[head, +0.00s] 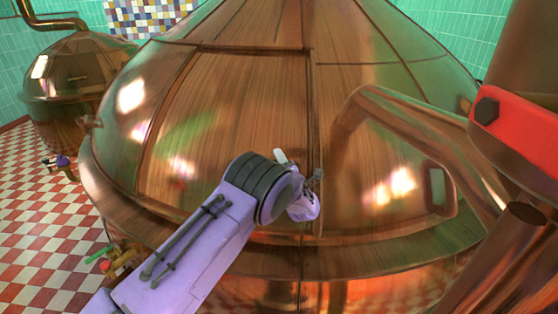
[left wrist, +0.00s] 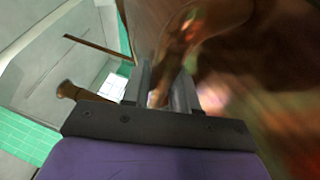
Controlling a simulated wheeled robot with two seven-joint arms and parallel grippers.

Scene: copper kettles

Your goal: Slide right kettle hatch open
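The large copper kettle (head: 400,180) fills the middle of the head view. Its domed front carries a wide, wood-streaked hatch panel (head: 230,110), with a vertical edge at its right side. The panel looks closed, though my arm covers its lower right part. My left gripper (head: 314,184) is at that right edge, close against the kettle. In the left wrist view its two fingers (left wrist: 165,92) stand a little apart, with a coppery surface showing between them. Whether they grip it is unclear. My right gripper is in neither view.
A smaller copper kettle (head: 75,85) stands at the back left on the red-and-white checkered floor (head: 40,220). A thick copper pipe (head: 430,125) crosses the right side, near a red part (head: 520,135) with a dark bolt. Open floor shows at the left.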

